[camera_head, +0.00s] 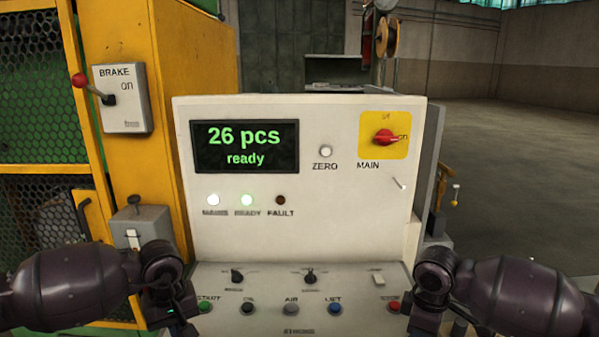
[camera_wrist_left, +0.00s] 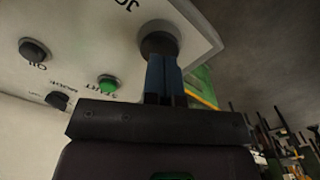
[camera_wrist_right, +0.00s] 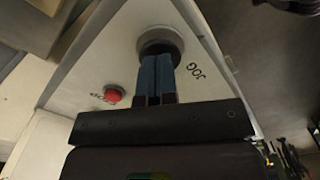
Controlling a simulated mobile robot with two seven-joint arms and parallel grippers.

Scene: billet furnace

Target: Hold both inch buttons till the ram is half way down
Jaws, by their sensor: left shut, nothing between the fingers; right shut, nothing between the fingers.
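My left gripper (camera_head: 176,316) is shut and empty at the panel's lower left corner. In the left wrist view its closed fingertips (camera_wrist_left: 163,58) are on or just at a dark round button (camera_wrist_left: 158,40) in a grey collar, beside a partly cut-off label. My right gripper (camera_head: 424,318) is shut and empty at the lower right corner. In the right wrist view its fingertips (camera_wrist_right: 155,60) are at a like button (camera_wrist_right: 160,44) labelled JOG. I cannot tell if either button is pressed in. Both are hidden in the head view. I cannot make out the ram.
The display (camera_head: 245,146) reads "26 pcs ready". The red main switch (camera_head: 385,137) and brake lever (camera_head: 90,88) are nearby. START (camera_head: 205,306) and the red button (camera_head: 394,305) sit close to my grippers.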

